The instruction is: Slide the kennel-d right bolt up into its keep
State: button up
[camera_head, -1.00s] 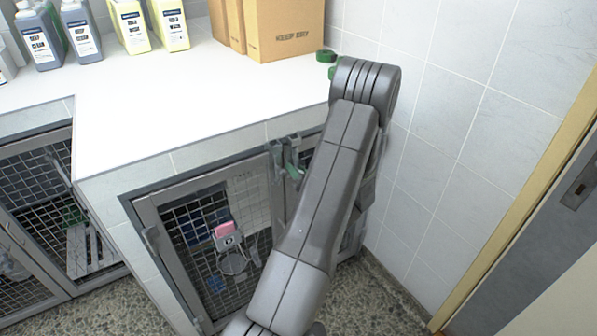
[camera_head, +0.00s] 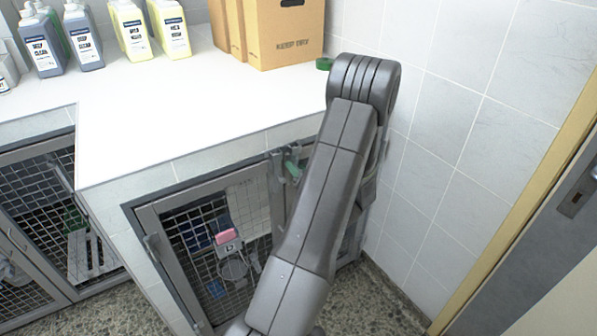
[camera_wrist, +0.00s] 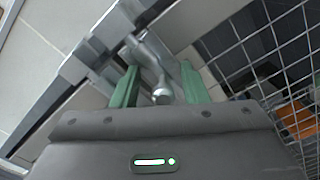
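The kennel door marked D (camera_head: 226,188) is shut under the counter, a metal frame with wire mesh. My gripper (camera_head: 290,164) is at the door's upper right corner, partly hidden behind my arm. In the wrist view my gripper (camera_wrist: 158,86) has its two green fingers spread apart. A grey metal bolt with a round knob (camera_wrist: 161,95) shows between the fingers, with visible gaps on both sides. The keep cannot be clearly made out among the grey metal parts above.
The white counter (camera_head: 200,110) overhangs the door. A tiled wall (camera_head: 455,130) is close on the right. Another mesh door (camera_head: 35,215) is at left.

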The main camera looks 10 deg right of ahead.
jog(key=shift+f, duration=0.1)
jog(key=shift+s, duration=0.25)
jog(key=b+v, duration=0.1)
jog(key=v, duration=1.2)
jog(key=p+x, duration=0.1)
jog(key=x, duration=1.2)
jog(key=shift+w, duration=0.1)
jog(key=shift+w+f, duration=0.2)
jog(key=shift+f, duration=0.3)
jog(key=shift+f+b, duration=0.45)
jog(key=shift+f, duration=0.15)
jog(key=shift+r, duration=0.1)
